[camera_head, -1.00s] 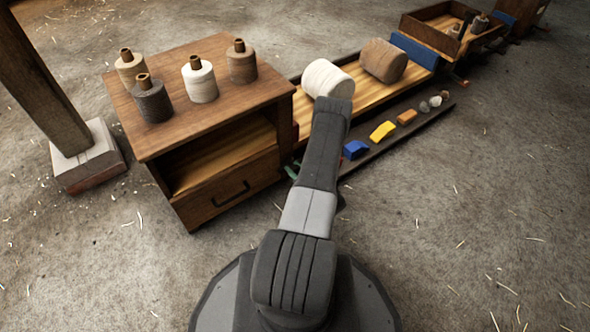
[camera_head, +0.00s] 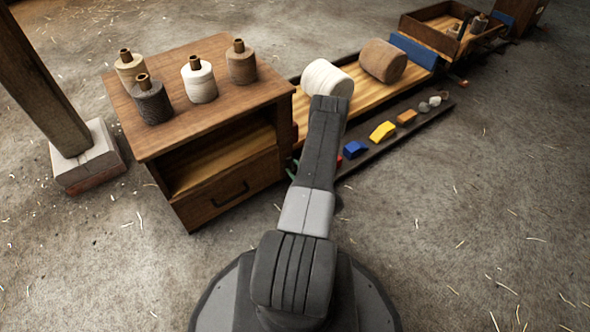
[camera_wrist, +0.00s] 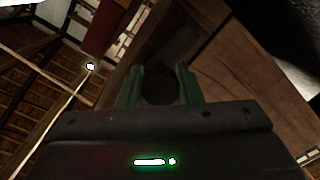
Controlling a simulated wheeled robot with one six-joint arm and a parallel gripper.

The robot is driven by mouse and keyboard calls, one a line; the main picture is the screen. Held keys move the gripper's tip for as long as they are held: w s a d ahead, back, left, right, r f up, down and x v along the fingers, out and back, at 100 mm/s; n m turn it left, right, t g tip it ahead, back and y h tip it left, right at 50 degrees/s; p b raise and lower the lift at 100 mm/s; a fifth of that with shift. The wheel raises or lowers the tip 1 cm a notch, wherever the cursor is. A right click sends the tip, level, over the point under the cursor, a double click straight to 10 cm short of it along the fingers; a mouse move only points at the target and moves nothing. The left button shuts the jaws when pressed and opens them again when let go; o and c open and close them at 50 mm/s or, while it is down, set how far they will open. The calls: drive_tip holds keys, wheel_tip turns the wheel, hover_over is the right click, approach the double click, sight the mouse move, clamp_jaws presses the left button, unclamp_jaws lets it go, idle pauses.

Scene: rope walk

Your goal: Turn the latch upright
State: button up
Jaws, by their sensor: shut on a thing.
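My gripper (camera_wrist: 160,85) has two green fingers on either side of a dark, rounded piece (camera_wrist: 160,62), and is shut on it. This piece looks like part of the latch, but it is too dark to make out its shape or angle. A dark red bar (camera_wrist: 101,27) stands out at the top left of the wrist view. In the head view my arm hides most of the gripper and the latch, beside the right side of the wooden cabinet (camera_head: 215,135). A small red piece (camera_head: 339,161) shows just right of my arm.
Several yarn spools, one of them white (camera_head: 199,80), stand on the cabinet top. Behind my arm a wooden track (camera_head: 355,96) bears a white roll (camera_head: 327,79) and a brown roll (camera_head: 382,60). A dark rail (camera_head: 400,131) carries small coloured pieces. The floor at right is clear.

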drive_tip(key=shift+s+f+n, duration=0.1)
drive_tip(key=shift+n, duration=0.4)
drive_tip(key=o, duration=1)
drive_tip(key=shift+c, duration=0.2)
drive_tip(key=p+v, duration=0.4)
drive_tip(key=v, duration=0.9)
drive_tip(key=shift+s+d, duration=0.25)
drive_tip(key=shift+s, duration=0.05)
drive_tip(key=b+x, duration=0.4)
drive_tip(key=x, duration=1)
drive_tip(key=shift+d, duration=0.15)
